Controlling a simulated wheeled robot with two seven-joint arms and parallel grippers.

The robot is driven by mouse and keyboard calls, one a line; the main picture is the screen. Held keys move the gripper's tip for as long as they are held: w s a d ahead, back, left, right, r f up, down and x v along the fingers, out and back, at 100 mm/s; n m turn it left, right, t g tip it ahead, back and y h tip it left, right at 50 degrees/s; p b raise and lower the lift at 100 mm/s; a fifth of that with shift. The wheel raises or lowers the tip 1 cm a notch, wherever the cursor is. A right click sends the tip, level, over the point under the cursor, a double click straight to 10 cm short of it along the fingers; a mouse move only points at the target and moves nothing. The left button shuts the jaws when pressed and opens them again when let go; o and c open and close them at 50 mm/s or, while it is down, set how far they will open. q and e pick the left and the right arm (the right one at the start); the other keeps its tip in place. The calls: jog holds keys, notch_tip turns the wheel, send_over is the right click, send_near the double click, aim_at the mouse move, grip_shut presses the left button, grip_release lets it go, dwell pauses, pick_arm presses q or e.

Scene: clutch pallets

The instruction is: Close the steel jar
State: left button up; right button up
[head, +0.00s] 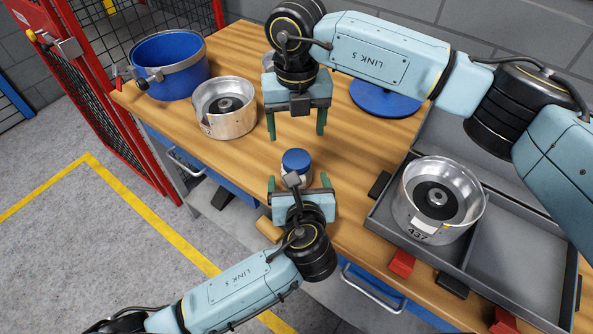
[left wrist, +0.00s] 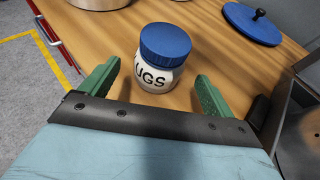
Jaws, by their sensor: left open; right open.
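A white jar with a blue cap (head: 296,160) stands upright on the wooden bench; its label reads "UGS" in the left wrist view (left wrist: 160,75). I cannot make out a jar of bare steel. My left gripper (head: 298,182) is open, its green fingers pointing toward the white jar. In the left wrist view the jar stands between and just beyond the fingertips, apart from them. My right gripper (head: 296,132) is open and empty, fingers down, behind the jar. A blue disc lid (head: 384,98) with a black knob (left wrist: 259,14) lies on the bench, partly behind my right arm.
A blue drum with a steel ring (head: 169,65) and a steel housing (head: 224,108) stand at the back left. A grey divided tray (head: 515,254) at right holds another steel housing (head: 440,199) marked 437. Red and black blocks lie along the front edge. Red mesh fencing stands left.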

pick_arm(q)
jog(key=x, duration=0.6)
